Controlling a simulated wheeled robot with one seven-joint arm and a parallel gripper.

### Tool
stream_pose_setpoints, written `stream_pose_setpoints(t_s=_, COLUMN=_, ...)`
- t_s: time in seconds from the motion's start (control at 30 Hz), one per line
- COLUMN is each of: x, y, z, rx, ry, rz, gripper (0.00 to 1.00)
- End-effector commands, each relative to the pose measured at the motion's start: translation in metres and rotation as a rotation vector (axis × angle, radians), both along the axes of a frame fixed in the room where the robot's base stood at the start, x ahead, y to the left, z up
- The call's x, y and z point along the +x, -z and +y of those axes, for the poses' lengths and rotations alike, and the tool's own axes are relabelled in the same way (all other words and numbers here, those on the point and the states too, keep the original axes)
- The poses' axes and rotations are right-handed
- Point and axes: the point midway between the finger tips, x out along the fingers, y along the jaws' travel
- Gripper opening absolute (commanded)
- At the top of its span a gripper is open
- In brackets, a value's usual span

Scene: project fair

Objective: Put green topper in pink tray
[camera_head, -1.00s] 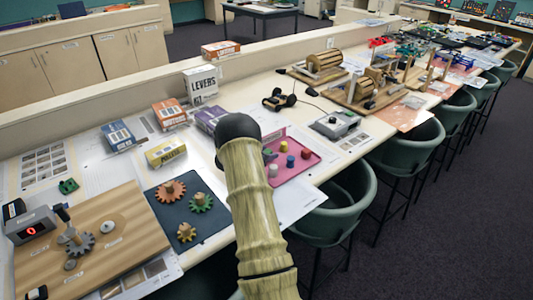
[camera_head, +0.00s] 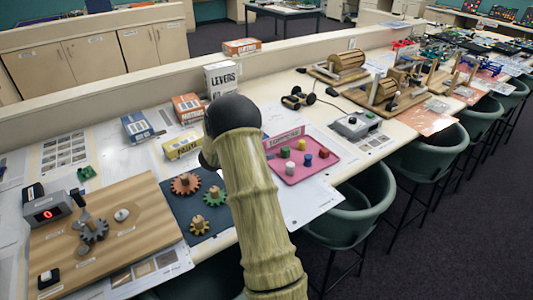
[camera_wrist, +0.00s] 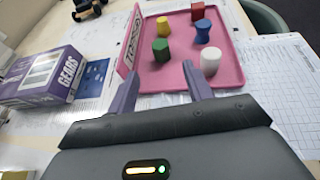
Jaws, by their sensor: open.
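The pink tray (camera_wrist: 222,73) fills the upper middle of the wrist view and has a "TOPPERS" label on its left wall; the head view shows it right of my arm (camera_head: 325,161). The green topper (camera_wrist: 161,49) stands upright inside the tray near the labelled wall. It also shows in the head view (camera_head: 285,152). My gripper (camera_wrist: 160,82) is open and empty, its fingertips at the tray's near edge, short of the green topper. In the head view my arm hides the gripper.
A white topper (camera_wrist: 210,61), a blue topper (camera_wrist: 202,31), a yellow topper (camera_wrist: 163,26) and a red topper (camera_wrist: 197,12) share the tray. A purple GEARS box (camera_wrist: 42,78) stands to the left. Printed sheets (camera_wrist: 270,70) lie flat on the right.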

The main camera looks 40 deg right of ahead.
Motion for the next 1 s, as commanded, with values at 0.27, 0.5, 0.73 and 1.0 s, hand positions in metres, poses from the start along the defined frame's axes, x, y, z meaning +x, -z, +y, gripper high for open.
stream_pose_setpoints(t_s=0.27, x=-0.001, y=0.0, z=-0.002, rx=0.0, ry=0.002, rz=0.0, gripper=0.51)
stream_pose_setpoints(t_s=0.5, x=-0.001, y=0.0, z=-0.002, rx=0.0, ry=0.003, rz=0.0, gripper=0.51)
stream_pose_setpoints(t_s=0.73, x=0.008, y=-0.007, z=0.006, rx=0.003, ry=-0.091, rz=0.058, gripper=0.51)
stream_pose_setpoints(t_s=1.0, x=0.052, y=-0.041, z=0.076, rx=-0.07, ry=-0.705, rz=0.485, gripper=0.51)
